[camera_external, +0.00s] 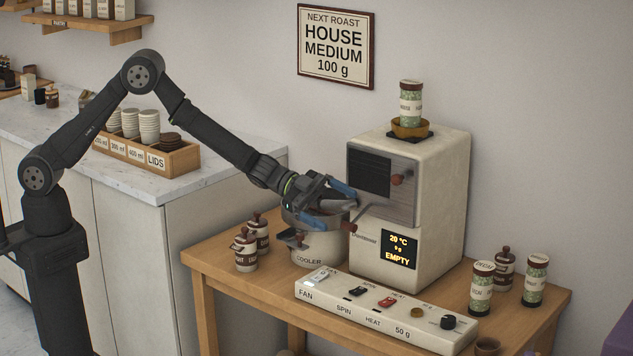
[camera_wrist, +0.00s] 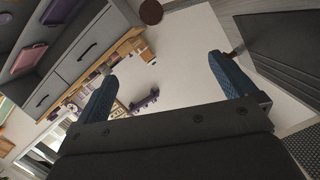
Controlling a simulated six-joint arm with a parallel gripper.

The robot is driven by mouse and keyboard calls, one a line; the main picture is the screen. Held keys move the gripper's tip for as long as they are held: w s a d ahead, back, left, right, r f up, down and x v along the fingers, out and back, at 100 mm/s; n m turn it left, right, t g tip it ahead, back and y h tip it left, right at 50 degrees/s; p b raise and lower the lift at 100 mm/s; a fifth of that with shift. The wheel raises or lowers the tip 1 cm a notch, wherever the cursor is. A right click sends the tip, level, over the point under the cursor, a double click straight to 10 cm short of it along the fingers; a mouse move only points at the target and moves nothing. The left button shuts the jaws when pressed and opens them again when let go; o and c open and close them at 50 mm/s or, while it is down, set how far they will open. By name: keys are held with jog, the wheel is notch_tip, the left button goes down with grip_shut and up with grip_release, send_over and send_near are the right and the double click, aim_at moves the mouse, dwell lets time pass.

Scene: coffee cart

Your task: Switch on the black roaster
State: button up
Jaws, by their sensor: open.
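The roaster (camera_external: 455,200) is a cream box with a grey front, a dark window and a lit display (camera_external: 399,249) reading 20 °C and EMPTY. I see no black-bodied roaster. A cream control panel (camera_external: 378,313) lies in front of it, with a FAN switch (camera_external: 320,276), a black SPIN switch (camera_external: 357,291), a red HEAT switch (camera_external: 387,301), a brown 50 g button (camera_external: 417,312) and a black knob (camera_external: 448,322). My gripper (camera_external: 330,203) is open and empty, above the cooler and left of the roaster's front. Its blue fingers also show apart in the wrist view (camera_wrist: 162,68).
The cooler (camera_external: 318,246) stands directly below my gripper. Brown-lidded canisters (camera_external: 245,250) stand on its left. Green jars (camera_external: 482,288) stand right of the panel. Another jar (camera_external: 411,103) sits on top of the roaster. A cup tray (camera_external: 147,155) is on the counter behind.

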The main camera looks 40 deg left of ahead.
jog(key=shift+a+r, duration=0.25)
jog(key=shift+a, duration=0.05)
